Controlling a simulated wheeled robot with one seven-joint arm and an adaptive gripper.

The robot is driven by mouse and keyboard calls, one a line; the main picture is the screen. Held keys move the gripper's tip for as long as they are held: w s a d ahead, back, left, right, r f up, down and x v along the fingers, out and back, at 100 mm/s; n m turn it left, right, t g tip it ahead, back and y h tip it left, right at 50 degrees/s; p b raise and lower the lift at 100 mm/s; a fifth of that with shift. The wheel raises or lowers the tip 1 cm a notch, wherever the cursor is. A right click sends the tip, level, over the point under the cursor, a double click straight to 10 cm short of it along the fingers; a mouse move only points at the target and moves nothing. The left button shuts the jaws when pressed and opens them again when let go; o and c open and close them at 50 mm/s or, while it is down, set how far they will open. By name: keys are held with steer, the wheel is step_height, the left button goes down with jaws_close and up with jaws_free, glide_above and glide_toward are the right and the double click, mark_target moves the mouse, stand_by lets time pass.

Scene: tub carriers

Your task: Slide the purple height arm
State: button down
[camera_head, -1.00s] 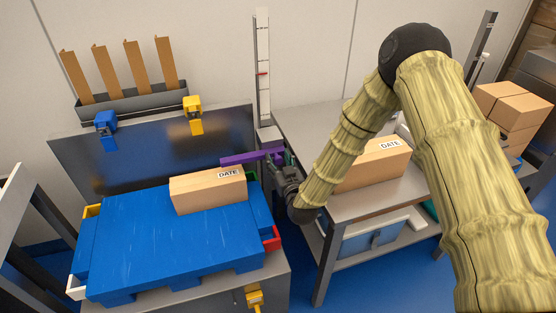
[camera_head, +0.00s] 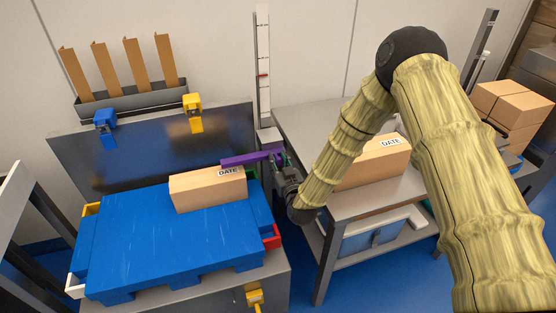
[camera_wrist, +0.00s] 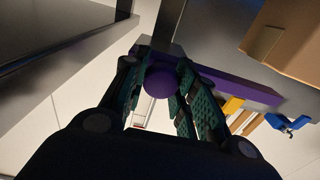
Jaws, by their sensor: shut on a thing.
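The purple height arm (camera_head: 243,159) reaches left from the foot of the upright scale post (camera_head: 263,75), just above and behind the DATE box on the blue pallet. In the wrist view, the arm (camera_wrist: 240,88) runs to the right, and its round purple knob (camera_wrist: 160,83) sits between my fingers. My gripper (camera_head: 281,161) is at the arm's right end; the wrist view shows its two green-padded fingers (camera_wrist: 162,92) closed on the knob from both sides. In the head view, the fingertips are small and partly hidden.
The cardboard DATE box (camera_head: 208,190) lies on the blue pallet (camera_head: 180,240), close below the arm. A grey table (camera_head: 310,125) with another DATE box (camera_head: 375,166) stands right of the post. Blue (camera_head: 105,119) and yellow (camera_head: 192,103) devices sit on the back panel.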

step_height(320, 180, down, 3)
steer(key=shift+f+b, duration=0.2)
steer(key=shift+b, duration=0.35)
steer(key=c, duration=1.1)
jaws_free()
steer(key=shift+s, duration=0.1)
steer(key=v, duration=1.2)
steer(key=shift+r, duration=0.1)
